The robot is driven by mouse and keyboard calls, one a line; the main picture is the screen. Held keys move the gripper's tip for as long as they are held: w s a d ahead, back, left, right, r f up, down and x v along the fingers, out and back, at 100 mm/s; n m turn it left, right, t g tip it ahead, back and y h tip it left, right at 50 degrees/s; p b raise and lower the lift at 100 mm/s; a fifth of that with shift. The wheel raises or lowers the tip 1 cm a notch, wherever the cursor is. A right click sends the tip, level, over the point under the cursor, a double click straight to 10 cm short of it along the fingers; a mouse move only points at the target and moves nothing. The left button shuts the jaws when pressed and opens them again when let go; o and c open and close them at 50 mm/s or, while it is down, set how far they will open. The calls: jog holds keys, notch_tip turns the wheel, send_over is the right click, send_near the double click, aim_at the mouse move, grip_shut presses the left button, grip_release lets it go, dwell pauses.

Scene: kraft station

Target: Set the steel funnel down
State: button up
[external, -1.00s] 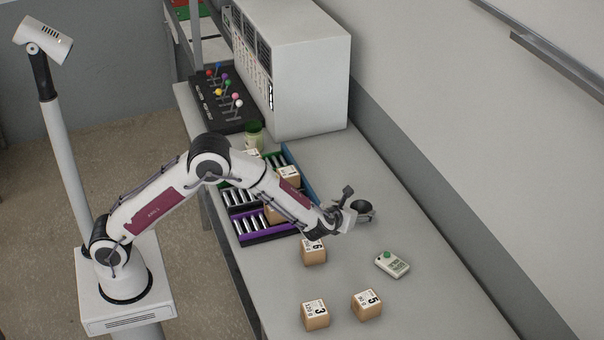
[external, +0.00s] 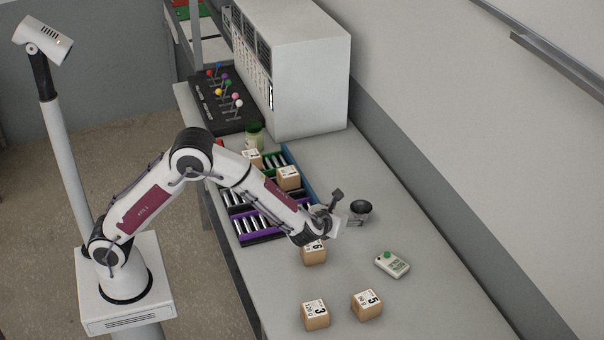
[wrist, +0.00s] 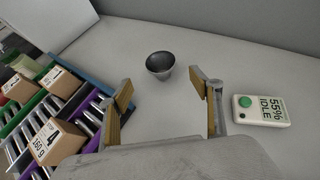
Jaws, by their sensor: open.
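The steel funnel (external: 360,208) stands on the grey table, wide dark mouth up, just beyond my gripper. It also shows in the wrist view (wrist: 160,65), ahead of the fingertips and between their lines. My gripper (wrist: 163,80) is open and empty, with its two wood-coloured finger pads spread wide. The lower part of the funnel is hard to make out.
A handheld device (wrist: 262,110) with a green button and "55% IDLE" lies at right. Cardboard boxes (external: 315,314) stand at the front, one (external: 314,252) close below my wrist. A roller rack (external: 262,236) with boxes is at left. A white cabinet (external: 300,75) stands behind.

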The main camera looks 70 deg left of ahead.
jog(key=d+r+m+t+h, duration=0.1)
jog(key=d+r+m+h, duration=0.15)
jog(key=r+m, duration=0.35)
jog(key=d+r+m+t+h, duration=0.1)
jog(key=r+m+t+h, duration=0.15)
jog(key=r+m, duration=0.35)
jog(key=s+d+r+m+g+h, duration=0.1)
jog(key=s+r+m+h, duration=0.1)
jog(key=s+r+m, duration=0.3)
jog(key=s+d+r+m+h, duration=0.2)
jog(key=s+r+m+h, duration=0.1)
jog(key=s+m, duration=0.3)
jog(key=s+a+f+m+g, duration=0.2)
jog(key=s+m, duration=0.5)
jog(key=s, duration=0.4)
jog(key=s+a+f+m+g+y, duration=0.1)
jog(key=s+a+m, duration=0.4)
jog(key=s, duration=0.6)
jog(key=s+a+f+m+g+y, duration=0.1)
jog(key=s+a+f+m+g, duration=0.2)
jog(key=s+m, duration=0.5)
jog(key=s+a+f, duration=0.1)
jog(key=s, duration=0.2)
jog(key=shift+s+f+m, duration=0.2)
jog(key=shift+f+m, duration=0.1)
jog(key=shift+f, duration=0.05)
